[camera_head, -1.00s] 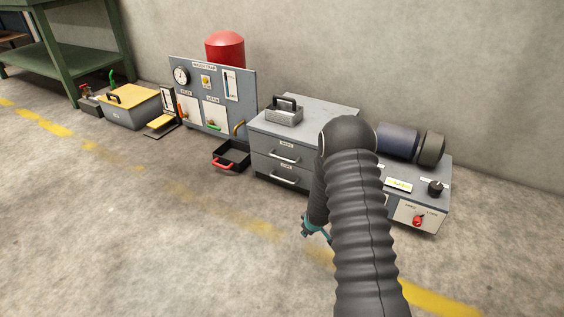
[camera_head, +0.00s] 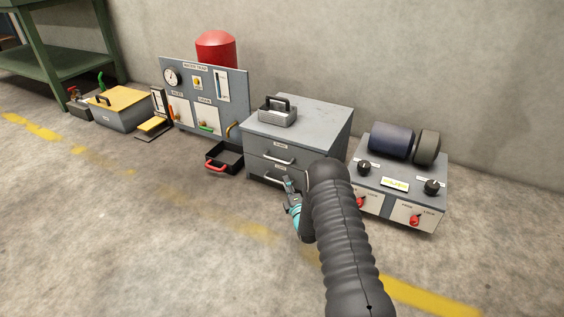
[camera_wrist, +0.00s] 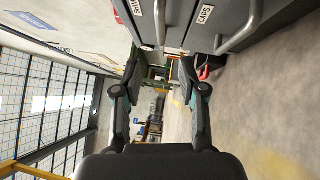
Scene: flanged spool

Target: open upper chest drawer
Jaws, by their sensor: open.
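The grey chest (camera_head: 315,118) stands against the wall, with two drawers that both look shut. The upper drawer has a bar handle (camera_head: 278,160) and a small label above it. In the wrist view the chest is turned on its side along the top edge, with the upper drawer's handle (camera_wrist: 160,20) left of the lower drawer's handle (camera_wrist: 240,30). My gripper (camera_head: 288,186) is in front of the chest, below the upper handle in the head view, partly covering the lower drawer. In the wrist view its fingers (camera_wrist: 160,78) are spread apart with nothing between them.
A metal box with a black handle (camera_head: 278,113) sits on the chest top. A black tray with a red handle (camera_head: 225,160) lies on the floor to the left. A control box with knobs and red switches (camera_head: 398,200) stands close on the right. The front floor is clear.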

